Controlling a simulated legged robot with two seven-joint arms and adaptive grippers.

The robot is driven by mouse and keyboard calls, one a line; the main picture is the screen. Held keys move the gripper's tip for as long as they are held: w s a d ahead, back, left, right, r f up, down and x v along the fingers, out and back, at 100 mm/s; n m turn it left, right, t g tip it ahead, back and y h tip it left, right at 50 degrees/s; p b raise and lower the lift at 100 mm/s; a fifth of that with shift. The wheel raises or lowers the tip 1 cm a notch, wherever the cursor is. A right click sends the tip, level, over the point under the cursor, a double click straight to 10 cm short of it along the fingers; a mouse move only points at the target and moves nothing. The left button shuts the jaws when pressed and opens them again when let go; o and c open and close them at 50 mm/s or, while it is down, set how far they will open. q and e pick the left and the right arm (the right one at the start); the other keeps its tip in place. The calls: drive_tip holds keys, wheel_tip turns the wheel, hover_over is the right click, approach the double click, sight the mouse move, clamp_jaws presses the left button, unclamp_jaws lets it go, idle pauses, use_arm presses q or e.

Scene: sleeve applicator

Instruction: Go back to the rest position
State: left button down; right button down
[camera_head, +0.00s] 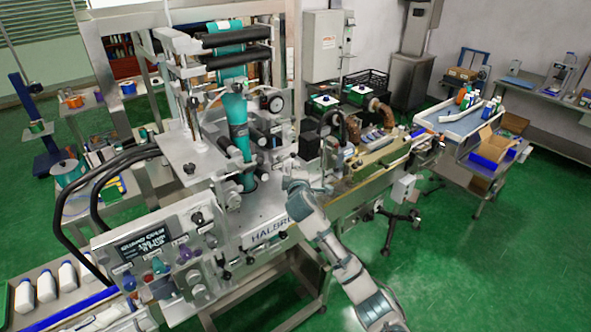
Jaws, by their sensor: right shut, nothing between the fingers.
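My right arm reaches up from the lower right to the front of the sleeve applicator. Its right gripper (291,184) is close to the machine's metal housing, just right of the teal sleeve. The gripper is small here; it is shut and holds nothing. I cannot tell whether it touches the machine. The sleeve applicator (262,212) is a grey metal machine with black rollers. A teal sleeve film (237,122) runs down through it. My left gripper is not in view.
A control panel (152,247) with a display and knobs faces front left. White bottles (46,287) stand on a conveyor at lower left. The conveyor (375,180) continues to the right toward a blue tray (462,122). Green floor (470,270) is open at lower right.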

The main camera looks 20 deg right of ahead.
drive_tip(key=shift+s, duration=0.35)
